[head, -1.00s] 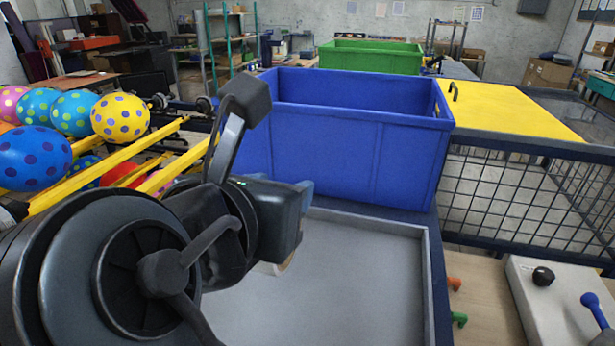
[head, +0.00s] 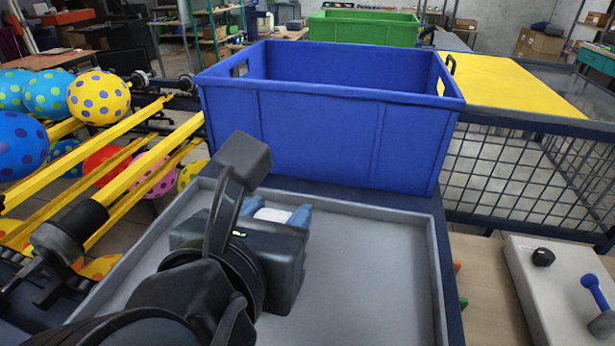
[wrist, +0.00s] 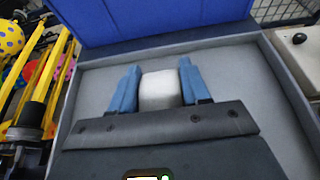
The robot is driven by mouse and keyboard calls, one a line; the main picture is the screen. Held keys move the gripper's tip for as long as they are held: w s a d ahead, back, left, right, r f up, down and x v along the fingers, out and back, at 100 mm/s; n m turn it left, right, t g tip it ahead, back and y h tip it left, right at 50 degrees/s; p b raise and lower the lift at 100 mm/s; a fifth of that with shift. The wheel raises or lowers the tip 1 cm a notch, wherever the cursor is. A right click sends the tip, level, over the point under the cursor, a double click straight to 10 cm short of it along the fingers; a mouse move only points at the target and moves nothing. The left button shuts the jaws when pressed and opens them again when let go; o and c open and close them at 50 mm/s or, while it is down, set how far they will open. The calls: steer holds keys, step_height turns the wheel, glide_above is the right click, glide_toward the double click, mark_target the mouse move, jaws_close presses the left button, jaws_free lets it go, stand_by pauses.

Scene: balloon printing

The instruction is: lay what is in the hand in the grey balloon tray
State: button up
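My gripper (head: 273,215) is over the grey balloon tray (head: 360,285), towards its back wall. Its two blue fingers are on either side of a small white object (head: 272,215) with rounded edges. In the wrist view the white object (wrist: 160,90) sits between the fingertips, and both fingers appear to touch it. Its lower part is hidden by my gripper, so I cannot tell whether it touches the tray floor. The tray floor shows bare around my gripper in the wrist view (wrist: 235,80).
A large blue crate (head: 320,135) stands right behind the tray. Yellow rails (head: 150,155) and spotted balloons (head: 98,98) are on the left. A dark mesh fence (head: 520,185) and a light panel with knobs (head: 545,290) are on the right. The tray's right half is clear.

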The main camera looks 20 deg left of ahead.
steer(key=o, duration=0.5)
steer(key=shift+r, duration=0.2)
steer(key=v, duration=1.2)
